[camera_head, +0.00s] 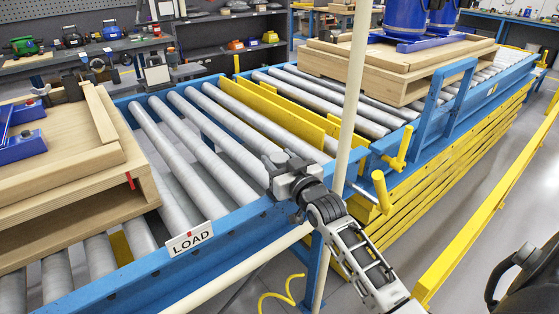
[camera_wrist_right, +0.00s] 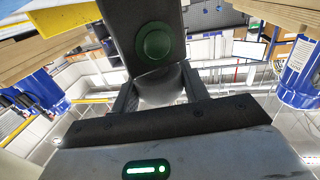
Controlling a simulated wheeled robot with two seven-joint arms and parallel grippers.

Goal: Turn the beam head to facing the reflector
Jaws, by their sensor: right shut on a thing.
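The beam head (camera_head: 276,160) is a small dark grey box at the near blue rail of the roller conveyor. My right gripper (camera_head: 287,178) is shut on it, with my arm reaching in from the lower right. In the right wrist view the beam head (camera_wrist_right: 143,18) is a black block with a round dark green lens (camera_wrist_right: 155,44) towards the camera. It sits between the two fingers of the gripper (camera_wrist_right: 160,88). I cannot make out the reflector for certain in either view. My left gripper is not in view.
A wooden pallet (camera_head: 70,190) stands on the rollers at the left, another (camera_head: 345,65) at the back right. Yellow bars (camera_head: 265,115) cross between conveyor sections. A cream post (camera_head: 352,100) rises just right of my gripper. Yellow handles (camera_head: 382,190) stick out nearby. Rollers before the gripper are bare.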

